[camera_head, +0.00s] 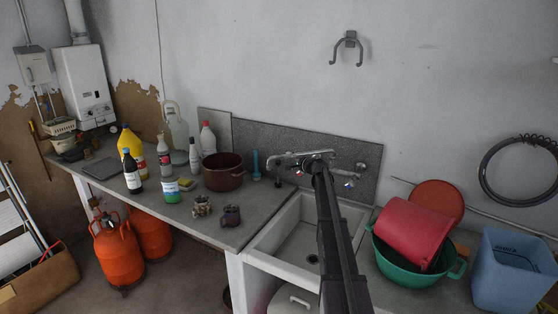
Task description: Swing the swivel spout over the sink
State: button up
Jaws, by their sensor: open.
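The swivel spout (287,160) is a grey metal arm on the wall tap. It points left, with its end near the counter beside the sink's left rim rather than over the basin. The tap has a red-marked handle (299,173) and a blue-marked handle (348,184). The white sink (272,238) is below, its basin empty and its drain in view. My dark arm reaches up across the sink to the tap. My gripper (318,163) is open at the tap, close to the spout's base. Its fingers are small and partly hidden, so I cannot tell whether they touch it.
A brown pot (222,172), a blue upright item (256,164), two small mugs and several bottles stand on the left counter (240,206). A green basin (407,262) with a red bucket (412,232) and a blue bin (513,272) are at right. A hook (347,46) hangs above.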

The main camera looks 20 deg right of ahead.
aim_at(281, 157)
jog(key=b+x, duration=0.1)
jog(key=x, duration=0.6)
jog(key=shift+w, duration=0.2)
